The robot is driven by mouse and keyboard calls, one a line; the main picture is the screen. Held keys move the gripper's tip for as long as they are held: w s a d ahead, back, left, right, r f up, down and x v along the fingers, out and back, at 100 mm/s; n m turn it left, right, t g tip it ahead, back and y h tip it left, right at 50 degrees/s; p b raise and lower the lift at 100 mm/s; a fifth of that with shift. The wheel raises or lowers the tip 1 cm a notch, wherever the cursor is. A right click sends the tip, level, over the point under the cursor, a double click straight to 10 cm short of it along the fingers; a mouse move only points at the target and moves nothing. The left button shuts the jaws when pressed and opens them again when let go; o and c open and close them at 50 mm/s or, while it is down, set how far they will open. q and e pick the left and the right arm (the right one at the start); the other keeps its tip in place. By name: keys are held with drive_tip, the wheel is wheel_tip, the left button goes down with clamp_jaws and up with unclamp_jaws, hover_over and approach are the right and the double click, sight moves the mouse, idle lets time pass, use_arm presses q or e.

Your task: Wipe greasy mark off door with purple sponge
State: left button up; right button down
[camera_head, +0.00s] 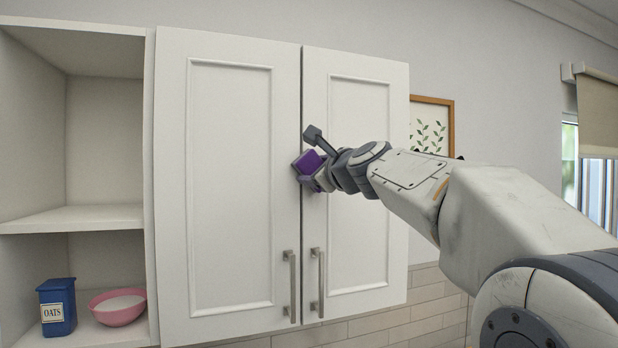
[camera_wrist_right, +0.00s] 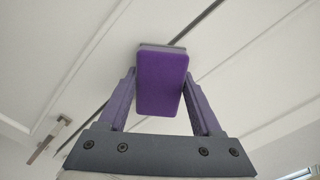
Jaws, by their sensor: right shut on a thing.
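The purple sponge (camera_head: 307,161) is at the gap between the two white cabinet doors, in their upper half. My right gripper (camera_head: 304,179) is shut on it. In the right wrist view the sponge (camera_wrist_right: 163,82) sits between the two fingers of the gripper (camera_wrist_right: 163,92), with its grey far side toward the door. It appears to be at or against the door surface; exact contact cannot be told. The left door (camera_head: 230,180) and right door (camera_head: 358,240) are shut. No greasy mark shows on the visible door faces. My left gripper is not in view.
Two metal handles (camera_head: 291,285) (camera_head: 317,282) stand out low on the doors. Open shelves at left hold a blue oats box (camera_head: 57,307) and a pink bowl (camera_head: 118,306). A framed leaf picture (camera_head: 431,126) hangs right of the cabinet, partly behind my arm.

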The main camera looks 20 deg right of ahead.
drive_tip(key=d, duration=0.2)
drive_tip(key=d+b, duration=0.1)
drive_tip(key=shift+d+f, duration=0.15)
drive_tip(key=shift+f, duration=0.1)
drive_tip(key=shift+r+p, duration=1.1)
drive_tip(key=shift+r, duration=0.35)
drive_tip(key=shift+a+f, duration=0.2)
drive_tip(key=shift+a, duration=0.3)
drive_tip(key=shift+a+f, duration=0.1)
drive_tip(key=shift+a, duration=1.5)
drive_tip(key=shift+s, duration=0.3)
drive_tip(key=shift+s+d+b, duration=0.15)
drive_tip(key=shift+s+b, duration=0.6)
drive_tip(key=shift+s, duration=1.95)
drive_tip(key=shift+s, duration=0.15)
